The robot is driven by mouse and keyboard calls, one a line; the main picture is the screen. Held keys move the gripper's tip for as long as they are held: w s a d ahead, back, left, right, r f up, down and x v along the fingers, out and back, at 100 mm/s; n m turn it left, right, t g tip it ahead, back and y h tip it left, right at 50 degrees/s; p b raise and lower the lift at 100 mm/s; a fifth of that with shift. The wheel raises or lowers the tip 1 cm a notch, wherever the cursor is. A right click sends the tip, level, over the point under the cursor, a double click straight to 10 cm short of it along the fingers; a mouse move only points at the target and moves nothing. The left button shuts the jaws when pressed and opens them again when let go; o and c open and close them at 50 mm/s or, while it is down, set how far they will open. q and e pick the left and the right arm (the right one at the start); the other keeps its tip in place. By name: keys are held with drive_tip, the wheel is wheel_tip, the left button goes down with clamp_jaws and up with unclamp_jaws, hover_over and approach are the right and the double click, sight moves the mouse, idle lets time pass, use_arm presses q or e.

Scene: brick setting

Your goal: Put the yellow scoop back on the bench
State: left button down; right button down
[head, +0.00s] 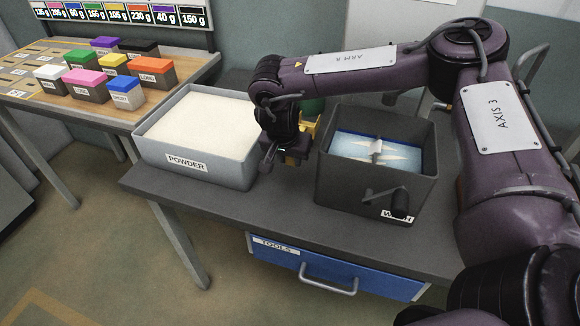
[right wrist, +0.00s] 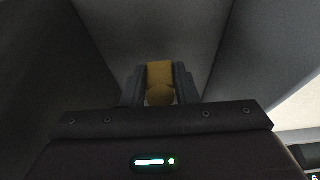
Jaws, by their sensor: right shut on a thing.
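The yellow scoop (right wrist: 160,82) is between the two fingers of my right gripper (right wrist: 160,88) in the right wrist view. In the head view, my right gripper (head: 284,156) is low over the dark bench (head: 228,206), between the powder bin and the wash tub. A small yellow part of the scoop (head: 307,130) shows behind the gripper. Most of the scoop is hidden by my wrist and arm. I cannot tell whether the scoop touches the bench. My left gripper is out of view.
The grey powder bin (head: 168,162), full of pale powder, stands left of the gripper. The dark wash tub (head: 342,187) with a crank handle stands close on the right. A green object (head: 312,107) is behind. Several coloured blocks stand on a wooden table (head: 150,112) at left.

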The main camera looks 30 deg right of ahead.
sight(292, 173)
wheel_tip(292, 173, down, 3)
drive_tip(key=shift+f, duration=0.2)
drive_tip(key=shift+f, duration=0.15)
drive_tip(key=c, duration=1.1)
unclamp_jaws()
drive_tip(key=shift+c, duration=0.2)
drive_tip(key=v, duration=1.2)
drive_tip(key=shift+r+p, duration=0.25)
drive_tip(key=shift+p, duration=0.15)
drive_tip(key=shift+s+f, duration=0.1)
